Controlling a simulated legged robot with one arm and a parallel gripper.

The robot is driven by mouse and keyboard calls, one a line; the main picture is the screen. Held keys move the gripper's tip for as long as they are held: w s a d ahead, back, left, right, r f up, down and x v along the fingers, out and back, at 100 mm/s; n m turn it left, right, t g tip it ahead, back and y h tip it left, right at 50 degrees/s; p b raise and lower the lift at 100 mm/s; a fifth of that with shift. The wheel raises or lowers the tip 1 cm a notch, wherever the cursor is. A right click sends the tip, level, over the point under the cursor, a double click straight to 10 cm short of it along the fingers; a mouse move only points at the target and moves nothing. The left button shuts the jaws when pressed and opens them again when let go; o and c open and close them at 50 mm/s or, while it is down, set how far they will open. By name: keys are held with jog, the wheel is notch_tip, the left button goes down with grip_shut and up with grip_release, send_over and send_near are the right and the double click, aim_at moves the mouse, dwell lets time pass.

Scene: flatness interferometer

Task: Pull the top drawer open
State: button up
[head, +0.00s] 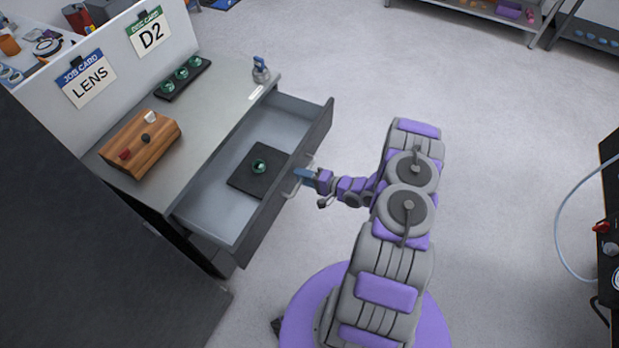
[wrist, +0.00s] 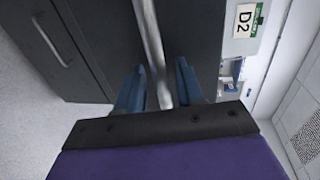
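The top drawer (head: 214,204) of the grey bench is pulled well out toward my arm. Its inside shows a dark mat (head: 240,180) with a small green lens-like piece (head: 259,166) on it. The drawer's bar handle (head: 293,187) is on the front panel. My gripper (head: 303,174) is at the handle. In the wrist view the silver handle (wrist: 150,40) runs between the two blue fingers of my gripper (wrist: 158,88). A finger stands on each side of the bar, with gaps visible beside it, so the fingers look apart.
The bench top (head: 215,100) holds a wooden block (head: 141,143) with small pieces, a black tray (head: 183,78) of green lenses and a small bottle (head: 260,71). A lower handle (wrist: 48,42) shows in the wrist view. Floor right of my arm is clear.

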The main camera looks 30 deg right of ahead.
jog(key=p+v, duration=0.1)
jog(key=v, duration=1.6)
jog(key=shift+d+f, duration=0.1)
jog(key=shift+d, duration=0.1)
jog(key=w+d+r+n+g+h, duration=0.4)
jog(key=w+d+r+h, duration=0.4)
jog(key=d, duration=0.3)
notch_tip(320, 180, up, 15)
jog(key=a+n+g+h, duration=0.2)
jog(key=a+g+h, duration=0.1)
jog(key=g+h, duration=0.15)
jog(key=s+a+r+g, duration=0.2)
jog(key=s+a+r, duration=0.6)
jog(key=s+a, duration=0.25)
jog(key=s+a+r+n+g+y, duration=0.1)
jog(key=s+a+r+n+g, duration=0.1)
jog(key=s+a, duration=0.8)
jog(key=s+a+r+n+g+y+b, duration=0.1)
jog(key=s+a+r+n+g+y, duration=0.1)
jog(key=s+a, duration=0.7)
jog(key=shift+s+a+n, duration=0.4)
jog(key=shift+a, duration=0.4)
